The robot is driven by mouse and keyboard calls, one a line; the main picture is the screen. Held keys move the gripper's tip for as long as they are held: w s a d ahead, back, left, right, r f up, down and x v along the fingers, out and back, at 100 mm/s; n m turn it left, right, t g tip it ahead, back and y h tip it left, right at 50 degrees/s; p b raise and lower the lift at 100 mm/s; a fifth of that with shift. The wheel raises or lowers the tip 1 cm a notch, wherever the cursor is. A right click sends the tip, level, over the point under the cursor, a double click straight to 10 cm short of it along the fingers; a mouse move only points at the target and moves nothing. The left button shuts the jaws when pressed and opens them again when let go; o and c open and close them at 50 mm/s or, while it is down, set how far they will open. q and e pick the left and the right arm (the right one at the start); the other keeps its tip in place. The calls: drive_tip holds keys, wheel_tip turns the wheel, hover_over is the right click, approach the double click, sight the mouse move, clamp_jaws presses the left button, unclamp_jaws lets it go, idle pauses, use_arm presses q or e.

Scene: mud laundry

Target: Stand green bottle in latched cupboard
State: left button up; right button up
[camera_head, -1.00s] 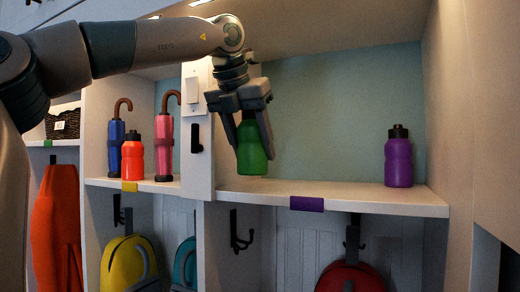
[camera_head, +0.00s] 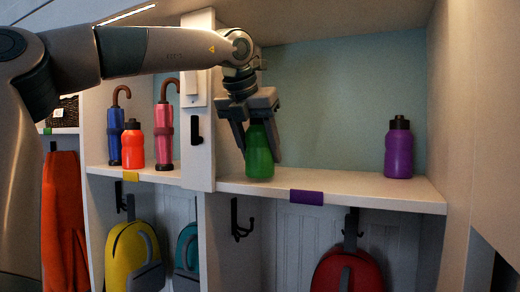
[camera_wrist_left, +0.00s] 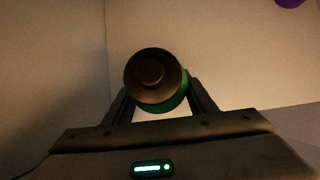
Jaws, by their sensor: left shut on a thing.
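The green bottle (camera_head: 259,152) is upright on the left part of the right-hand cupboard's shelf (camera_head: 375,189), its base at or very near the shelf surface. My left gripper (camera_head: 262,150) comes down from above and is shut on the bottle, one finger on each side. In the left wrist view the bottle's dark cap (camera_wrist_left: 153,76) shows from above between the fingers, with a little green beside it. The cupboard front is open; a black handle (camera_head: 196,127) is on the white panel (camera_head: 200,160) left of the bottle. My right gripper is not in view.
A purple bottle (camera_head: 398,152) stands at the shelf's right end; the shelf between is clear. Left of the panel stand a red bottle (camera_head: 133,147), a blue umbrella (camera_head: 116,135) and a pink umbrella (camera_head: 164,130). Backpacks and hooks are below.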

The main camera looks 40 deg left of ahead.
use_arm(q)
drive_tip(key=shift+s+f, duration=0.1)
drive_tip(key=shift+f, duration=0.25)
drive_tip(key=shift+f, duration=0.2)
drive_tip(key=o, duration=1.1)
drive_tip(key=shift+o, duration=0.2)
drive_tip(key=shift+r, duration=0.2)
